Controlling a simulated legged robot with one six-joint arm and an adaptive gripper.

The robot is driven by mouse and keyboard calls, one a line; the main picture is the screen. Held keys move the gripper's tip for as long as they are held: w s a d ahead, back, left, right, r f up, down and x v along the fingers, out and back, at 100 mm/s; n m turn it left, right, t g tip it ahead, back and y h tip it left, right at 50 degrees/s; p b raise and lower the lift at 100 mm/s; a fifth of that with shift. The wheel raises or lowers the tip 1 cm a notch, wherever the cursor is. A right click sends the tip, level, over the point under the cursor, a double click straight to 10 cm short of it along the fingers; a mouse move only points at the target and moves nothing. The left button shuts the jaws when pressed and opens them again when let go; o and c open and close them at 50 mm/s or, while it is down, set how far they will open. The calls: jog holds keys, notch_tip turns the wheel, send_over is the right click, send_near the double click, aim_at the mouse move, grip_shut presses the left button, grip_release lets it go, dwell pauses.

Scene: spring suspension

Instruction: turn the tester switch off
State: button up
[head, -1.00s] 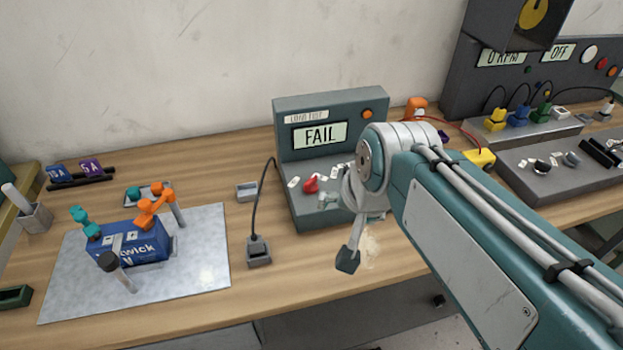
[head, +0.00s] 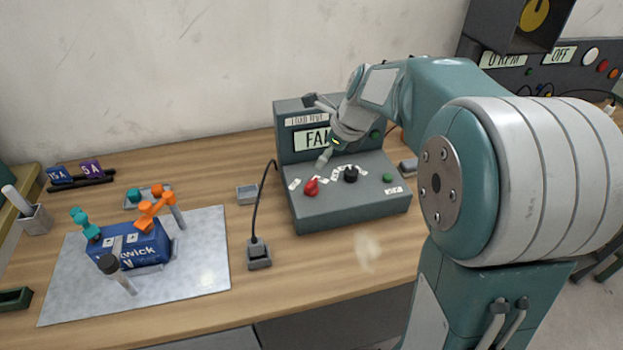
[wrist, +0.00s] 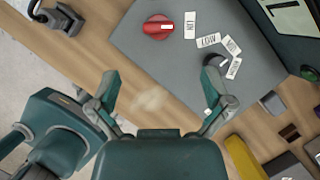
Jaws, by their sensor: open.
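The grey tester (head: 350,208) stands on the bench with its sloped panel facing front. Its display (head: 308,139) shows the start of a word, the rest covered by my arm. A red switch (head: 311,187) sits at the panel's left, with small white labels beside it. In the wrist view the red switch (wrist: 158,27) bears a white mark and lies beyond my fingertips, apart from them. My gripper (head: 323,140) is open and empty above the panel. In the wrist view its fingers (wrist: 162,80) are spread wide, and the right fingertip partly covers the black knob (wrist: 210,62).
A green button (head: 387,178) is on the panel's right. A cable runs to a grey socket block (head: 259,254) left of the tester. A metal mat (head: 205,280) with a blue box (head: 140,250) lies further left. Bench in front of the tester is clear.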

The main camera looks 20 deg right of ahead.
aim_at(312, 182)
jog(key=x, duration=1)
jog(key=shift+a+f, duration=0.1)
jog(key=c, duration=1.1)
